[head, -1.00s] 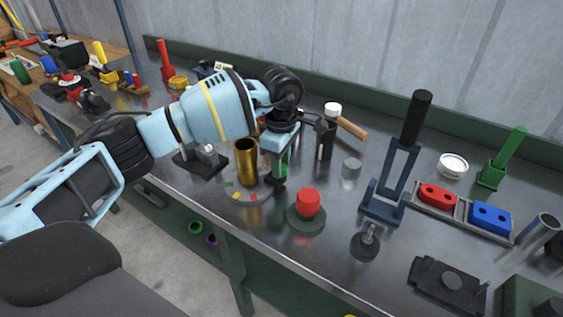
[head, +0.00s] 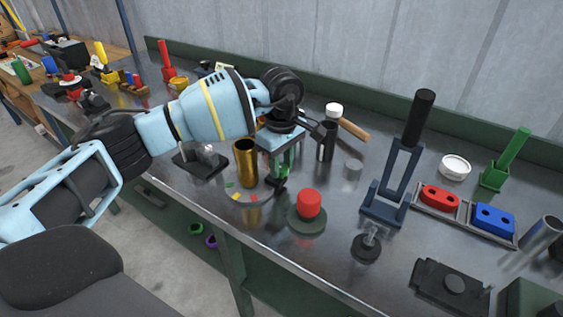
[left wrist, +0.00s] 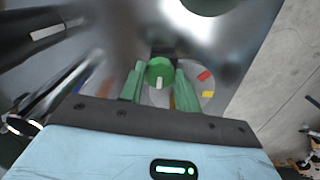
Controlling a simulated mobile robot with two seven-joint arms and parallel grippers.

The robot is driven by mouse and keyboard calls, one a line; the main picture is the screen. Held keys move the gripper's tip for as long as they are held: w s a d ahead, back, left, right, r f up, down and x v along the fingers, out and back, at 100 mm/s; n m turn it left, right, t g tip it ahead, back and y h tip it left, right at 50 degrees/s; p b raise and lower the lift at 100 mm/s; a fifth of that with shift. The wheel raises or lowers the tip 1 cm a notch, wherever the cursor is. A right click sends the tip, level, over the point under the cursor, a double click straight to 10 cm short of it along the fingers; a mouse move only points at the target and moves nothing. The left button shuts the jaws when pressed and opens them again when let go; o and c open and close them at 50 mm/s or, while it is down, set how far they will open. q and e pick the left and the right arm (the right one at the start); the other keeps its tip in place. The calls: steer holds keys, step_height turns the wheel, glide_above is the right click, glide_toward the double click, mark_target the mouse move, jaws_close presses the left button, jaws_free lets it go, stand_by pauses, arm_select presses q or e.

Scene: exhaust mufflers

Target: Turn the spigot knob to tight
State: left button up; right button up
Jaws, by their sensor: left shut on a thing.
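The green spigot knob (left wrist: 158,70) sits between the two green fingers of my left gripper (left wrist: 160,88) in the left wrist view. A pale pointer mark on the knob faces the gripper's palm. The fingers are shut on the knob. A round dial plate (left wrist: 222,78) surrounds it, with red and yellow marks at its right. In the head view my left gripper (head: 281,180) points down at the bench beside the brass cylinder, and the arm and fingers hide the knob. The dial's rim (head: 246,203) with coloured marks shows in front. My right gripper is not in view.
The brass cylinder (head: 245,163) stands close left of the gripper. A red-topped round button (head: 308,205) is in front right. A dark cylinder (head: 326,142) and a hammer (head: 350,126) are behind right. A blue toggle clamp (head: 396,182) stands farther right.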

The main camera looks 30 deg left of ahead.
mark_target(281, 168)
arm_select(q)
steer(key=o, duration=1)
steer(key=shift+c, duration=0.2)
steer(key=shift+r, duration=3.9)
